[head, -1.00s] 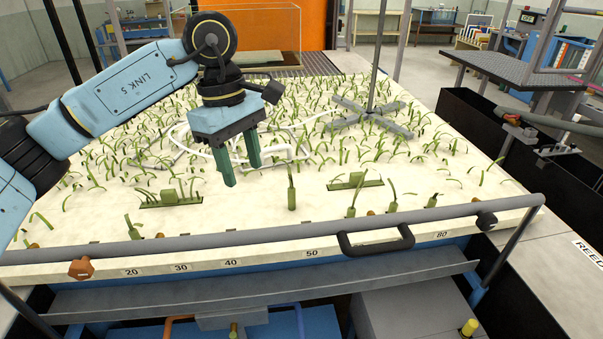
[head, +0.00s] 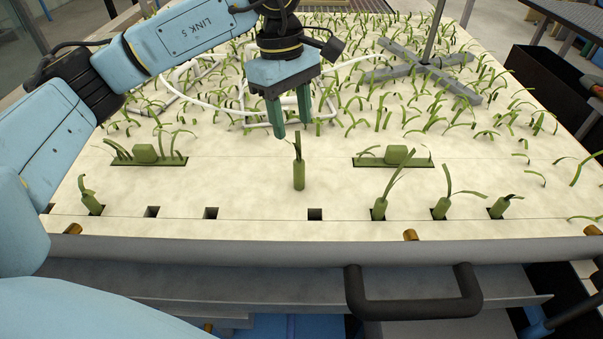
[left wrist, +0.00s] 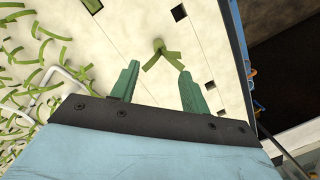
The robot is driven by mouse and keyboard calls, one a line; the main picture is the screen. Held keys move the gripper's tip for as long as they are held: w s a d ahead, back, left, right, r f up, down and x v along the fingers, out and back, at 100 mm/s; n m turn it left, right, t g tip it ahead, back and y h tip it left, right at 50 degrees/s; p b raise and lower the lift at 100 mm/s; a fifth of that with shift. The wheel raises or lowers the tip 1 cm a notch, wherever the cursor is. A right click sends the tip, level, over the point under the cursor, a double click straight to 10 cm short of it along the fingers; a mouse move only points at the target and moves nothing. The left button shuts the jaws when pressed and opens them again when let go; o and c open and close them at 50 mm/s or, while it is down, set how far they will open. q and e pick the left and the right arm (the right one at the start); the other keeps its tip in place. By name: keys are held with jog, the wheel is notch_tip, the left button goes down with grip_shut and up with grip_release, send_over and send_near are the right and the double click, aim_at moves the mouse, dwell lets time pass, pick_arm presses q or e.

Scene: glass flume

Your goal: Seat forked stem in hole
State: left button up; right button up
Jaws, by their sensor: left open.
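A green forked stem (head: 299,174) with short leaves at its top stands upright on the cream board, apart from the square holes. In the left wrist view the stem (left wrist: 159,46) lies just beyond the fingertips, its leaves spreading toward them. My left gripper (head: 290,128) is open and empty, pointing down, above and behind the stem in the head view. It also shows in the left wrist view (left wrist: 159,70). Dark empty holes are in the front row: a right one (head: 315,214), a middle one (head: 211,213) and a left one (head: 152,212). My right gripper is not in view.
Other stems stand in the same row, at left (head: 92,203) and at right (head: 380,208). Two green strips with blocks, left (head: 145,155) and right (head: 397,157), lie behind. A grey cross-shaped stand (head: 425,70) is farther back. A grey rail (head: 250,252) edges the front.

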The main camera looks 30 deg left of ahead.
aim_at(299, 161)
pick_arm(q)
jog(key=f, duration=0.3)
jog(key=d+f, duration=0.1)
jog(key=f, duration=0.3)
jog(key=f+p, duration=0.1)
jog(key=f, duration=0.2)
jog(key=shift+s+d+f, duration=0.2)
jog(key=shift+d, duration=0.1)
jog(key=shift+c, duration=0.5)
grip_shut()
